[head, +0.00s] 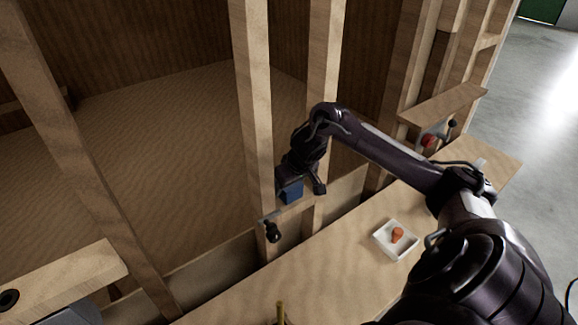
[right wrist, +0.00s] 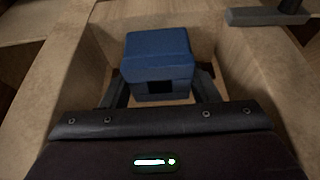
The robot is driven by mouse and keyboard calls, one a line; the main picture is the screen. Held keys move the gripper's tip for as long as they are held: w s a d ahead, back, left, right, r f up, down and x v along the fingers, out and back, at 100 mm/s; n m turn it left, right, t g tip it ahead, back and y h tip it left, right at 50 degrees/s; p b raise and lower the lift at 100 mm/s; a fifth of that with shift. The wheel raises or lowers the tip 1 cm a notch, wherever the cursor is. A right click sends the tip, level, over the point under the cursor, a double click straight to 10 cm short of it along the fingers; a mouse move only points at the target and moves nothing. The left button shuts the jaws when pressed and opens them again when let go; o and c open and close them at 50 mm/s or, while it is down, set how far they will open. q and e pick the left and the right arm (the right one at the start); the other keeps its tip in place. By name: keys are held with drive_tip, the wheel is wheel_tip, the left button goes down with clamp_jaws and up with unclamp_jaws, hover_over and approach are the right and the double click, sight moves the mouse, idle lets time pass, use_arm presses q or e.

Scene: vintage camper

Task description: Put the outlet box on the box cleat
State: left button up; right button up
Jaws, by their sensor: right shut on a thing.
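The outlet box (head: 291,190) is a small blue box. My right gripper (head: 297,185) is shut on it, between two upright wooden studs. In the right wrist view the blue outlet box (right wrist: 160,58) sits between the two fingers (right wrist: 160,92), with a dark square opening on its near side. I cannot make out the box cleat for certain; the arm and the box may hide it. I cannot tell whether the box touches a stud. My left gripper is not in view.
Wooden studs (head: 253,110) stand on both sides of the box. A dark-knobbed clamp (head: 272,230) is on the left stud, below the box. A white tray (head: 381,241) with an orange piece (head: 397,234) stands on the wooden bench (head: 335,270). A small shelf (head: 443,104) is at right.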

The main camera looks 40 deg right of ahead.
drive_tip(key=shift+f, duration=0.5)
idle(0.4)
drive_tip(key=o, duration=1.3)
drive_tip(key=v, duration=0.7)
drive_tip(key=shift+s+a+r+b, duration=0.1)
drive_tip(key=shift+s+r+b, duration=0.05)
drive_tip(key=shift+r+b, duration=0.2)
drive_tip(key=shift+s, duration=0.1)
